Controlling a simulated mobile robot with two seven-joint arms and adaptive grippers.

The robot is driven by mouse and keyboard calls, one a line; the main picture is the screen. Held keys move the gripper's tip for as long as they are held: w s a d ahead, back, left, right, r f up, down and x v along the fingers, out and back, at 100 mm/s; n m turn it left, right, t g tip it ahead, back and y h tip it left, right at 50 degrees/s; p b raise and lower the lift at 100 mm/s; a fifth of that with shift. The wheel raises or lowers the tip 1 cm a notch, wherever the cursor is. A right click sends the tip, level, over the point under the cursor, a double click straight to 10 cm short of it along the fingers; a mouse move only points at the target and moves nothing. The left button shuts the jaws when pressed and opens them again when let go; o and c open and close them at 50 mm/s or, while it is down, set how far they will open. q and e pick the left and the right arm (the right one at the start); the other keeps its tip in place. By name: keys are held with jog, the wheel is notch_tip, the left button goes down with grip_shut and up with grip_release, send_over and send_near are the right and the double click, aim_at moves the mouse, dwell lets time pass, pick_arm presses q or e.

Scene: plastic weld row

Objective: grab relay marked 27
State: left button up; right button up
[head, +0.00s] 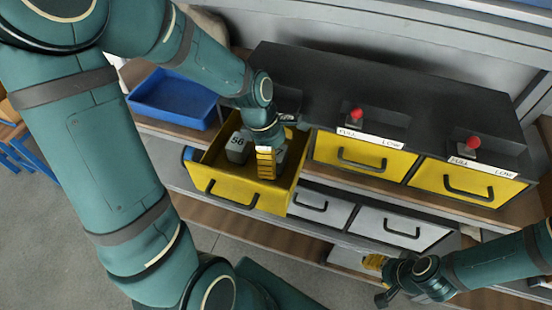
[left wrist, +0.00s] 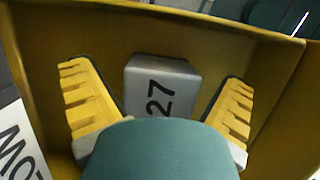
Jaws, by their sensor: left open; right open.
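The relay marked 27 (left wrist: 162,85) is a grey block with a dark number, in the yellow drawer (head: 232,188), which is pulled open. In the left wrist view it lies between the two spread yellow fingers of my left gripper (left wrist: 158,108), with a gap on each side. My green wrist part hides its near end. In the head view my left gripper (head: 265,163) reaches down into the drawer. A grey block there, its number seemingly 56 (head: 238,148), sits left of the fingers. My right gripper (head: 375,263) is open and empty, low at the right.
Two shut yellow drawers (head: 362,157) (head: 468,184) stand to the right under a dark top with red knobs (head: 356,114). Grey drawers (head: 400,229) are below. A blue tray (head: 176,98) stands at the left. The drawer walls stand close around my left gripper.

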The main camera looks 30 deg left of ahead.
pick_arm(q)
jog(key=c, duration=1.4)
jog(key=shift+o, duration=0.2)
jog(key=shift+r, duration=0.1)
